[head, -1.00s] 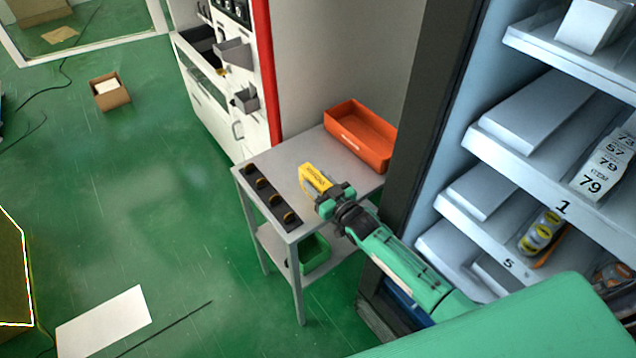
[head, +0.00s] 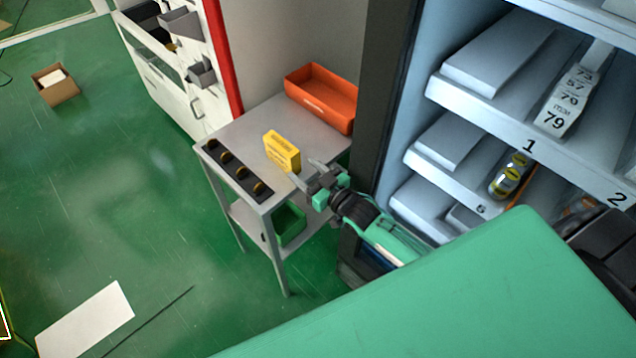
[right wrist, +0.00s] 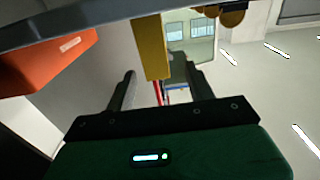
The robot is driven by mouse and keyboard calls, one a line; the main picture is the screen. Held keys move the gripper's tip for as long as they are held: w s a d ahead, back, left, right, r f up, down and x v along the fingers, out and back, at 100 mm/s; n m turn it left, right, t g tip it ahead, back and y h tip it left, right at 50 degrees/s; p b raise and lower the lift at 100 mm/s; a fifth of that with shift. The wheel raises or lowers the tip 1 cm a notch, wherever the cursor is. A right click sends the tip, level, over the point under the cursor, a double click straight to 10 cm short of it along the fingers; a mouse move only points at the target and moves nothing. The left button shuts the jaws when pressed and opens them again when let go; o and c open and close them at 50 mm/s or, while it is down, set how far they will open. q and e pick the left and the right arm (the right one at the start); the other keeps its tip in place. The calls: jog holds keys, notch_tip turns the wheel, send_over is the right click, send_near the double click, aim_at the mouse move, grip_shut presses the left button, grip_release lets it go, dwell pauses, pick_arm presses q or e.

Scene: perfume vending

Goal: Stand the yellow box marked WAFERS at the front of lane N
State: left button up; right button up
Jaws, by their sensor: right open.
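The yellow box (head: 282,152) stands upright on the grey side table, near its right front edge. Its print is too small to read in the head view. My right gripper (head: 302,171) is open and empty, with its fingertips just in front of the box and apart from it. In the right wrist view the yellow box (right wrist: 151,48) shows beyond and between the open fingers of the right gripper (right wrist: 160,74). The vending cabinet's shelves (head: 480,110) are at the right, with labels such as 1 and 2. I see no label N. My left gripper is not in view.
The grey table (head: 235,138) also carries an orange bin (head: 322,92) at the back and a black strip with round brown pieces (head: 240,172) at the left. A green bin (head: 290,224) is on the lower shelf. The dark cabinet frame (head: 376,95) rises right of the table.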

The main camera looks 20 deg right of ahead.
jog(key=shift+b+v, duration=0.3)
jog(key=shift+v, duration=1.95)
